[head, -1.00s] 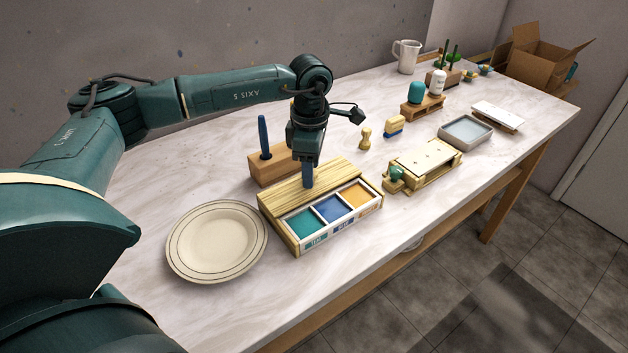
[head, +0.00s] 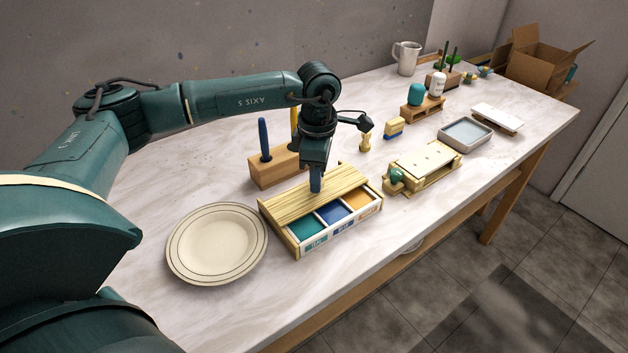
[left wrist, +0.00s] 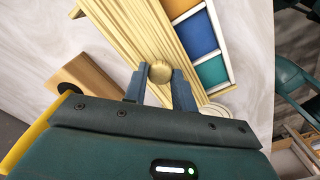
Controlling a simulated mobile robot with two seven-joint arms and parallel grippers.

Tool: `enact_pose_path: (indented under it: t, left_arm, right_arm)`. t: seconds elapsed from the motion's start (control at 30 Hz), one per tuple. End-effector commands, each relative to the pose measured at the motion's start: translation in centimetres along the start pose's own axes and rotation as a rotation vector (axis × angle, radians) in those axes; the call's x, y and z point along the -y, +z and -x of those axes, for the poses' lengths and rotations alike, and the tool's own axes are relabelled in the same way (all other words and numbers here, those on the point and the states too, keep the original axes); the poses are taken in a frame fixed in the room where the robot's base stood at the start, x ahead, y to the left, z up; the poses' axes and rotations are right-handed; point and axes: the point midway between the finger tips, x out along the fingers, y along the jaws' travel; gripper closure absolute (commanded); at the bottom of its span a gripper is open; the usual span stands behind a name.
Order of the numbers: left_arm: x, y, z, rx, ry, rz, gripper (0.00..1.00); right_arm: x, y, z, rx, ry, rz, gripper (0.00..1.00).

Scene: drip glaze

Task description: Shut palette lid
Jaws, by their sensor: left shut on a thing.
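The palette (head: 325,245) is a wooden box with a teal, a blue and an orange compartment along its front. Its ribbed wooden lid (head: 290,206) covers the back part, and the front parts of the compartments show. My left gripper (head: 316,188) points down over the lid. In the left wrist view its fingers (left wrist: 160,88) are shut on the round brass knob (left wrist: 160,72) of the lid (left wrist: 135,35). The teal (left wrist: 212,71), blue (left wrist: 194,34) and orange compartments show beside the lid there. My right gripper is not in view.
A cream plate (head: 217,243) lies just left of the palette. A wooden block (head: 275,168) holding a blue-handled and a yellow-handled tool stands behind it. A wooden press-like frame (head: 422,167) stands to the right. Bare marble lies in front of the plate.

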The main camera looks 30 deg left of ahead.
Motion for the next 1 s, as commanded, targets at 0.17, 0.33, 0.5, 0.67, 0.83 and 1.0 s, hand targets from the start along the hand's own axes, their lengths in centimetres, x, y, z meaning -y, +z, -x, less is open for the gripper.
enact_pose_path:
  t: [0.17,0.33,0.5,0.67,0.83,1.0]
  left_arm:
    - [0.8,0.9,0.0,0.001,0.000,-0.003,0.88]
    - [1.6,1.6,0.0,0.001,0.000,-0.003,0.88]
    - [2.3,2.3,0.0,0.002,0.000,-0.003,0.88]
    - [3.0,3.0,0.0,0.002,0.000,-0.003,0.88]
    - [3.5,3.6,0.0,0.001,0.000,-0.002,0.88]
    - [3.6,3.6,0.0,0.001,0.000,0.000,0.64]
  right_arm:
    - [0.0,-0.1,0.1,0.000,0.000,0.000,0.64]
    - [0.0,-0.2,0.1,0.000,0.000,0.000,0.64]
    - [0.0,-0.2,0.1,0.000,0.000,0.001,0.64]
    - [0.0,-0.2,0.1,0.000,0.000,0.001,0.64]
    - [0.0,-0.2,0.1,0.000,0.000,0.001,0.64]
    - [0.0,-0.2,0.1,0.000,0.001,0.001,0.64]
